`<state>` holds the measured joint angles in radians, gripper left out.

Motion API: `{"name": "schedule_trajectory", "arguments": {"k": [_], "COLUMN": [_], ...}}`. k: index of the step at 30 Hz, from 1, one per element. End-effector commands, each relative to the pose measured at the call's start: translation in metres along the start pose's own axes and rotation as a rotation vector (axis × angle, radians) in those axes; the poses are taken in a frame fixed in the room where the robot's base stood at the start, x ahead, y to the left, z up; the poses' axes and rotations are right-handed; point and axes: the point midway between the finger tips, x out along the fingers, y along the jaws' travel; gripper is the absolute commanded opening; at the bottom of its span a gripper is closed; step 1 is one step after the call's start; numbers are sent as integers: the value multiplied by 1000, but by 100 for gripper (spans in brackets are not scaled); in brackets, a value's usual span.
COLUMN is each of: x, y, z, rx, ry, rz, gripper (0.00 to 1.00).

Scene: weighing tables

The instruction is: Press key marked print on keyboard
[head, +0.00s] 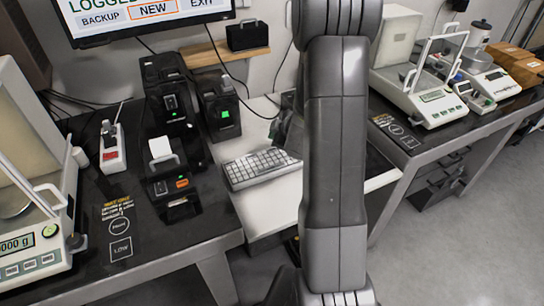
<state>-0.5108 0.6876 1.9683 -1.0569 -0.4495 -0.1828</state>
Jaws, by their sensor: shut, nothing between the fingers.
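A light grey keyboard (258,167) lies on the white middle tabletop, turned slightly, its left and middle part showing. Its key legends are too small to read, so I cannot pick out the print key. The dark end of my arm, with my gripper (287,132), shows beside the large grey arm link, over or near the keyboard's right end. The gripper is shut and holds nothing visible. My arm link hides most of it and the area right of the keyboard. Whether it touches a key cannot be told.
A monitor (143,14) stands above at the back. Dark label printers (168,95) stand left of the keyboard. A balance (28,205) sits at far left, and another (425,92) stands on the right table. White tabletop is free in front of the keyboard.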

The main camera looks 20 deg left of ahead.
Motion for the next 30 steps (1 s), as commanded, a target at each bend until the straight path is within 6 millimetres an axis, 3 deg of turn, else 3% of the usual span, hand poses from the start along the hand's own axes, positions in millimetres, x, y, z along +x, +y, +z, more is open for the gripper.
{"name": "schedule_trajectory", "arguments": {"k": [7, 30], "x": [22, 23], "y": [-16, -16], "z": [16, 17], "rx": [-1, 0], "ry": [0, 0], "rz": [0, 0], "gripper": [0, 0]}}
